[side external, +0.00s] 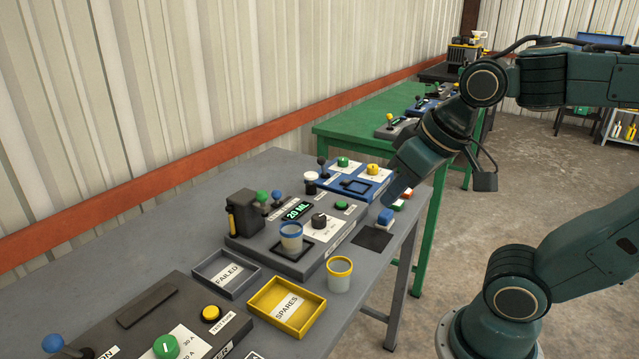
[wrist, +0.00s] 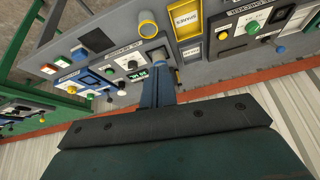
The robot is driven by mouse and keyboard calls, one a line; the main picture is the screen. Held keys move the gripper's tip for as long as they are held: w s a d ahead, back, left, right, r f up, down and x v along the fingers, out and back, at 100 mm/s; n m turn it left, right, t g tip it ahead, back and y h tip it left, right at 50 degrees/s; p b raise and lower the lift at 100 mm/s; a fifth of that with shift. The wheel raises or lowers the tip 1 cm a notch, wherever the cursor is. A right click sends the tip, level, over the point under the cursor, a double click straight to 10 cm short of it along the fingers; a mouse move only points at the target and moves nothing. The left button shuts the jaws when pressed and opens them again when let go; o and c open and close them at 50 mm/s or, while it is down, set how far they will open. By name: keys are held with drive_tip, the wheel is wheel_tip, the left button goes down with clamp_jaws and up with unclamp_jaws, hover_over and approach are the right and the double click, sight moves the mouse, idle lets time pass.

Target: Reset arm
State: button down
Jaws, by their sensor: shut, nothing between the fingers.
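My arm reaches in from the right in the side external view. My gripper (side external: 389,201) points down and left over the right part of the grey workbench (side external: 205,225), near the blue control panel. In the wrist view my gripper's fingers (wrist: 156,75) are together with nothing between them. From the side, the fingertips overlap the panel area, so their exact height is hard to judge.
A blue-rimmed cup (side external: 291,238) stands on the dispenser panel showing 20 ML. A yellow-rimmed cup (side external: 339,275) stands in front. FAILED (side external: 246,286) and SPARES (side external: 318,312) trays sit left of it. Small coloured blocks (side external: 385,217) lie beside a dark square (side external: 373,238).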

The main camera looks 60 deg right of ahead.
drive_tip(key=shift+s+a+f+n, duration=0.15)
drive_tip(key=shift+s+n, duration=0.25)
drive_tip(key=shift+s, duration=0.15)
drive_tip(key=shift+s+a+f+n, duration=0.1)
drive_tip(key=shift+s+f+n, duration=0.05)
drive_tip(key=shift+s+n, duration=0.35)
